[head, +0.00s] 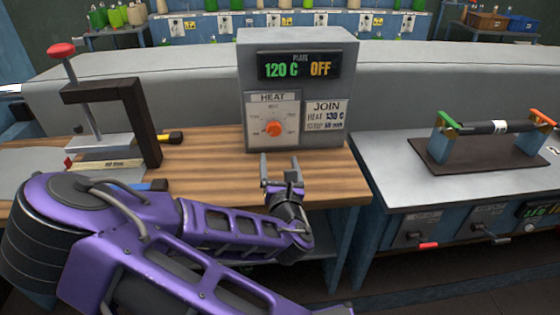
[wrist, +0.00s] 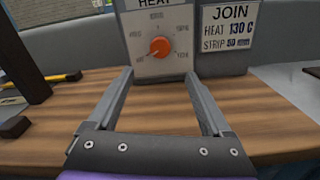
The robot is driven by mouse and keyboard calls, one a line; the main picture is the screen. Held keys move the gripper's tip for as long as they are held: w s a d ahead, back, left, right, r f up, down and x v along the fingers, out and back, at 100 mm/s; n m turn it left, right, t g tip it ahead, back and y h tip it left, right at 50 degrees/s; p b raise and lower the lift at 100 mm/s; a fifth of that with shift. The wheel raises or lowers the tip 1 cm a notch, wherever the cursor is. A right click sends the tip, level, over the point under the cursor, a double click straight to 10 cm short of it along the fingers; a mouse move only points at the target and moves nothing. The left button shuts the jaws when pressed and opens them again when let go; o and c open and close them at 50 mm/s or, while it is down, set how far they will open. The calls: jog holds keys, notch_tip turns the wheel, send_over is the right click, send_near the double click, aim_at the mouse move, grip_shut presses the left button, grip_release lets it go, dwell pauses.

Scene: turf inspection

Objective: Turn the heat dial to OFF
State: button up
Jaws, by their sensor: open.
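The heat dial (head: 273,129) is an orange knob on a pale plate labelled HEAT, on the front of a grey control box (head: 342,85). The dial also shows in the wrist view (wrist: 160,46), with its pointer toward the lower left; its small scale labels are too blurred to read. The box display (head: 299,67) reads 120 C in green and OFF in orange. My gripper (head: 280,165) is open and empty, in front of and below the dial, apart from it. In the wrist view its two fingers (wrist: 162,85) frame the space below the dial.
The control box stands on a wooden bench (head: 210,165). A dark clamp press (head: 140,120) with a red-knobbed lever stands at left, beside a yellow-and-black tool (head: 172,138). A JOIN card (head: 325,116) reads HEAT 130 C. A roller stand (head: 485,150) is on the grey bench at right.

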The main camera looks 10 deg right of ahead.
jog(key=shift+s+a+p, duration=0.15)
jog(key=shift+s+p, duration=1.2)
jog(key=shift+p, duration=1.15)
